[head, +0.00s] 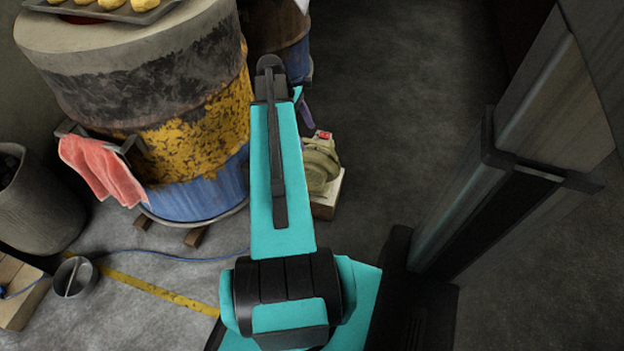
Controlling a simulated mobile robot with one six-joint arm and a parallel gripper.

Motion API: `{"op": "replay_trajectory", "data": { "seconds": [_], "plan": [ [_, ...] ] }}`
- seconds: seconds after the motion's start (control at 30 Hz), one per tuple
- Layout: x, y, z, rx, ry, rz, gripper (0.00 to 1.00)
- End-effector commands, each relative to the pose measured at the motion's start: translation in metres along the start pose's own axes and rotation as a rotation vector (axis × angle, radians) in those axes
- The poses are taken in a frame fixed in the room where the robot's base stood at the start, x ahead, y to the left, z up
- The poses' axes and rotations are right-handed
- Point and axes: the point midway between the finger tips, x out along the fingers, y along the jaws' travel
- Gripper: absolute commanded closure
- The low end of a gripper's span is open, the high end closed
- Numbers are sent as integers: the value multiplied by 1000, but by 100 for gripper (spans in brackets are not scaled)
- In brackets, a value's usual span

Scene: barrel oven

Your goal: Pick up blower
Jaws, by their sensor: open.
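The blower (321,166) is a small olive-beige rounded machine with a red part on top. It shows just right of my teal arm in the head view. It sits on a pale-topped wooden block (327,203) on the floor. My arm covers the area to its left and may hide part of it. My gripper is not visible; my own arm appears to hide it, so its distance from the blower cannot be told.
A barrel oven (190,115) stands at upper left, with a tray (150,14) of yellow food on top and pink cloth (103,170) hanging from it. A second barrel (297,60) stands behind my arm. A grey pot (40,205) and metal cup (75,278) are left. Floor right of the blower is clear.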

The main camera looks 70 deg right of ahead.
Motion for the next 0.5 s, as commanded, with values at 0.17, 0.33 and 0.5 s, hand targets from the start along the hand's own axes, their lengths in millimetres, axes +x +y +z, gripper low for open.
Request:
{"op": "replay_trajectory", "data": {
  "seconds": [0.17,0.33,0.5],
  "plan": [
    [25,0,-1,0,-1,-1,25],
    [33,0,-1,-1,0,1,25],
    [33,0,-1,-1,0,1,25]
  ]
}}
